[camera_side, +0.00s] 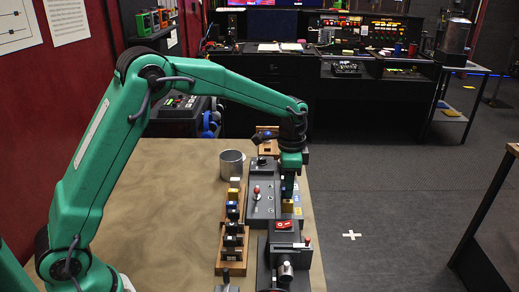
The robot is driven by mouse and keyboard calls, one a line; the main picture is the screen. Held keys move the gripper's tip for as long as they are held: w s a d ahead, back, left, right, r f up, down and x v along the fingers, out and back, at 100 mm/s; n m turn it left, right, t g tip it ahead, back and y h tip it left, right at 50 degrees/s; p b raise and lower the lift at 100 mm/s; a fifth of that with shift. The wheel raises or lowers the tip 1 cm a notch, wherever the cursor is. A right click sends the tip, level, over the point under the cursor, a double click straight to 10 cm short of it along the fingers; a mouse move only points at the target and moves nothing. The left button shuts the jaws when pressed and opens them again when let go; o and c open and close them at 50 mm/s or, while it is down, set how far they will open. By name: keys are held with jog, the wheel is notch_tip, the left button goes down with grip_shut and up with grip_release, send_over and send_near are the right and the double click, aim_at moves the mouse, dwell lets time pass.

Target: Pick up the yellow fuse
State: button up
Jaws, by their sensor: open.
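A small yellow block (287,206), which looks like the yellow fuse, stands on the right side of the grey panel on the table. My gripper (289,194) points straight down right above it, with its fingertips close to its top. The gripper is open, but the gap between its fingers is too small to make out. I cannot tell whether the fingers are around the block or just above it.
A wooden rack (221,238) with several small blocks stands left of the grey panel (262,208). The panel has a red-knobbed lever (256,190). A metal cup (231,163) stands behind the rack. A dark device with a red switch (283,225) is in front. The table's left part is clear.

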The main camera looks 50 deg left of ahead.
aim_at(288, 201)
jog(key=shift+f, duration=1.15)
jog(key=shift+f, duration=0.1)
jog(key=shift+d+f, duration=0.2)
jog(key=shift+f, duration=2.3)
